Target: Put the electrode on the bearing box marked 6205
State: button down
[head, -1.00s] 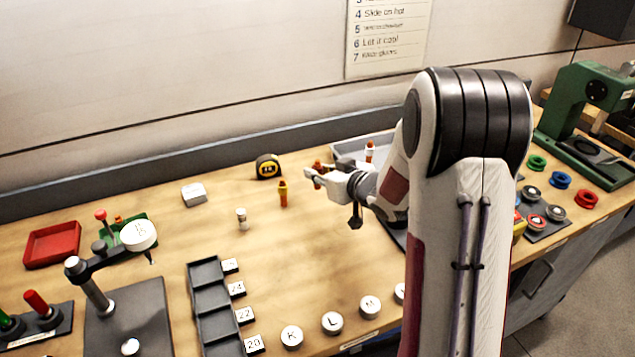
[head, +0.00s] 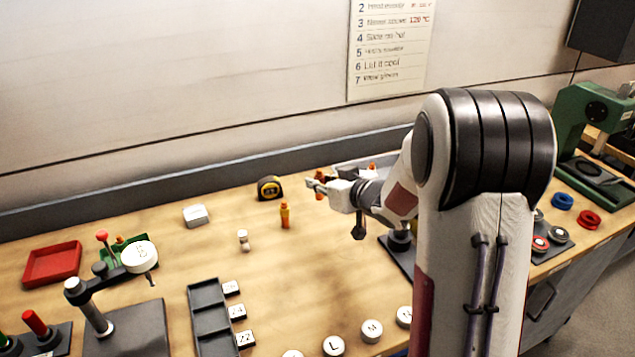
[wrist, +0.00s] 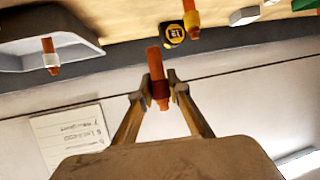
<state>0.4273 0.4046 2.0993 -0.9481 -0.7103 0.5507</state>
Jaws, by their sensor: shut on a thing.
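My gripper (head: 316,184) is shut on an upright copper-coloured electrode (wrist: 155,65) with a dark red band. It holds it in the air near the back of the bench, right of the tape measure. In the head view, the electrode (head: 319,194) is partly hidden by the fingers. A small white box (head: 195,215) lies on the bench, left of the tape measure, and may be the bearing box. It also shows in the wrist view (wrist: 244,16). No 6205 marking is readable.
A yellow-banded rod (head: 285,215) and a small pale piece (head: 243,240) stand on the bench. A tape measure (head: 270,188) sits behind them. A red tray (head: 53,262) lies far left. Bench space around the white box is clear.

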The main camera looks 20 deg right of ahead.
jog(key=shift+w+a+r, duration=0.2)
jog(key=shift+w+a, duration=0.05)
jog(key=shift+w, duration=0.1)
jog(key=w+a+r+n+g+y, duration=0.1)
jog(key=w+a, duration=0.4)
jog(key=a, duration=0.5)
jog(key=w+a+r+n+g+y, duration=0.1)
jog(key=w+a+n+g+y, duration=0.2)
jog(key=a, duration=0.6)
jog(key=w+a+r+n+g+y, duration=0.1)
jog(key=w+a+n+y, duration=0.4)
jog(key=a, duration=0.5)
jog(key=shift+w+a+g, duration=0.3)
jog(key=shift+w+g, duration=0.3)
jog(key=shift+w, duration=0.55)
jog(key=shift+f, duration=2.5)
jog(key=shift+f, duration=0.1)
